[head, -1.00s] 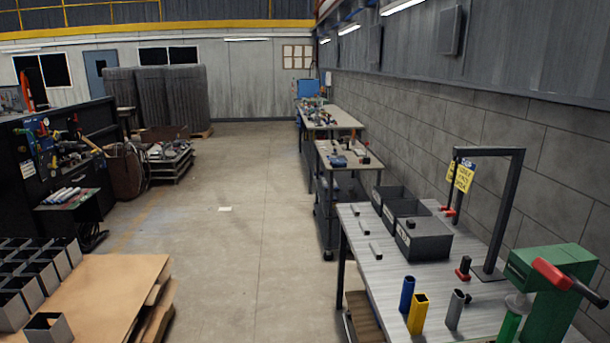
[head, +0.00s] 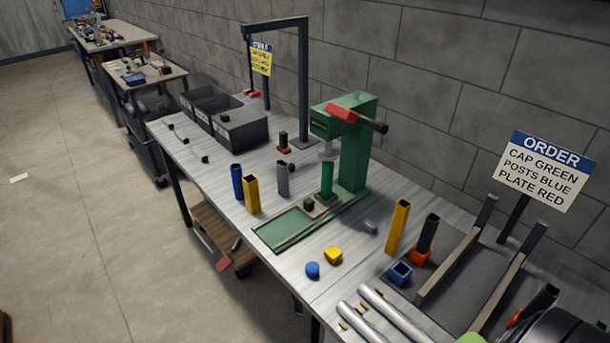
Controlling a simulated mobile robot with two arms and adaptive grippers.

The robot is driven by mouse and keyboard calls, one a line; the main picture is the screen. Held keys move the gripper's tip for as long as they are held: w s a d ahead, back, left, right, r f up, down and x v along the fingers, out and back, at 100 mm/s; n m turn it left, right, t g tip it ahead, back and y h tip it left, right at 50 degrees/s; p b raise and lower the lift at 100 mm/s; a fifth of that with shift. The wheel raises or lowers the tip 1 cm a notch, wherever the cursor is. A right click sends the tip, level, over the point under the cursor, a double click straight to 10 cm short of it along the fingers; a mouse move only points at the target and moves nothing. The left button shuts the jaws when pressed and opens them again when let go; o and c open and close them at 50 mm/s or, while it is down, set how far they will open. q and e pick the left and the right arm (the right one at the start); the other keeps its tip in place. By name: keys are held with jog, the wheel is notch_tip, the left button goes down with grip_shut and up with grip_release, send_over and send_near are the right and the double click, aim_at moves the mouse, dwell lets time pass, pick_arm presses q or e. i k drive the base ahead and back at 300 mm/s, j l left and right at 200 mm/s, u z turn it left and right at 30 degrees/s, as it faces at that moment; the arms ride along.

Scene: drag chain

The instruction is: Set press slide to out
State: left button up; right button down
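The green press (head: 355,150) stands on the workbench, with a red-and-black lever (head: 357,117) at its top. A green bed (head: 284,229) extends from its foot toward the front left of the bench. The press slide (head: 325,208) appears as a grey-brown plate at the press end of this bed, with a small black knob (head: 309,204) at its near end. A green square tube (head: 327,179) stands upright there, below the press head. The front-left part of the bed is bare. Neither of my grippers shows.
Blue (head: 237,183), yellow (head: 252,194) and grey (head: 282,179) tubes stand left of the press. A blue cap (head: 312,270) and yellow cap (head: 333,254) lie in front. An order sign (head: 541,171) and rails (head: 456,262) are right.

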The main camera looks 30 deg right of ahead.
aim_at(314, 207)
jog(key=z, duration=1.05)
